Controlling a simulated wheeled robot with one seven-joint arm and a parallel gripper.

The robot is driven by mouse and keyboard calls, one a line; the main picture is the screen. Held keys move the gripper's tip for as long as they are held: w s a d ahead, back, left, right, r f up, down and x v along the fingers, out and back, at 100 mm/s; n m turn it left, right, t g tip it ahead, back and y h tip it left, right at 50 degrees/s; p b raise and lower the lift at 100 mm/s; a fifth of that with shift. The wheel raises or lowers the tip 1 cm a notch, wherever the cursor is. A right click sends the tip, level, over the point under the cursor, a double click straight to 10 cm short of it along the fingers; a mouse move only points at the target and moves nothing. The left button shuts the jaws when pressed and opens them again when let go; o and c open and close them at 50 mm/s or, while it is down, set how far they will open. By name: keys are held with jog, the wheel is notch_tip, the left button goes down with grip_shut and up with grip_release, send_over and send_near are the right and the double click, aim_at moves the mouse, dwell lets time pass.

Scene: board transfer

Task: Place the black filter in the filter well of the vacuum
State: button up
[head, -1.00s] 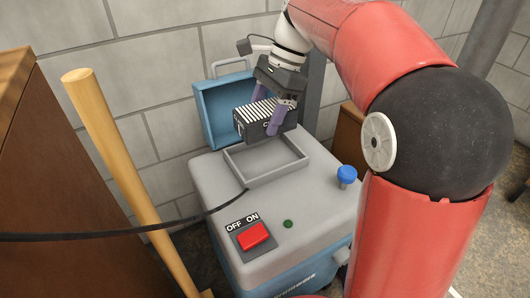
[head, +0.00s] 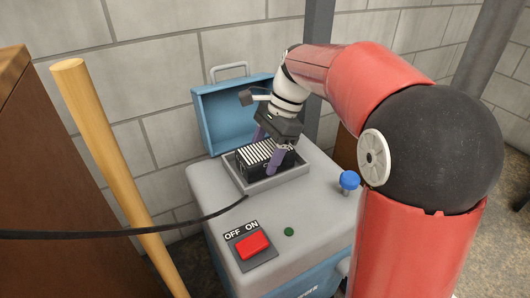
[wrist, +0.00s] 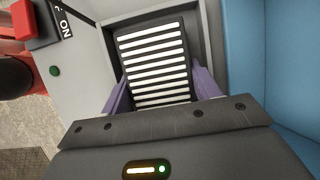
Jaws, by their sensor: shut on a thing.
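The black filter (head: 259,158), with white pleats on top, is low inside the rim of the grey filter well (head: 240,185) on top of the vacuum (head: 215,194). My gripper (head: 266,155) is shut on the filter, with a purple finger on each side of it. In the wrist view the filter (wrist: 155,62) sits between the fingers and within the walls of the well (wrist: 192,22), slightly turned relative to them. Whether its underside touches the well floor is hidden.
The blue lid (head: 212,115) stands open behind the well. A red switch (head: 253,245), a green button (head: 289,232) and a blue knob (head: 349,180) are on the vacuum's top. A wooden pole (head: 115,170) and a black cable (head: 120,234) are at the left.

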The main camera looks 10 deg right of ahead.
jog(key=o, duration=0.8)
jog(key=shift+c, duration=0.2)
jog(key=p+v, duration=0.3)
jog(key=v, duration=0.8)
jog(key=shift+d+r+p, duration=0.1)
jog(key=shift+r+p, duration=0.05)
jog(key=shift+p, duration=0.2)
jog(key=s+d+f+n+t+h, duration=0.1)
jog(key=s+d+f+n+t, duration=0.1)
jog(key=s+n, duration=0.2)
jog(key=s+d+f+n+t+h, duration=0.1)
jog(key=s+f+n+t, duration=0.2)
jog(key=s, duration=0.7)
jog(key=s+d+f+n+t+h, duration=0.2)
jog(key=s+f+n, duration=0.1)
jog(key=s+n, duration=0.3)
jog(key=shift+s+d+f, duration=0.2)
jog(key=shift+s+d, duration=0.1)
jog(key=shift+s, duration=0.25)
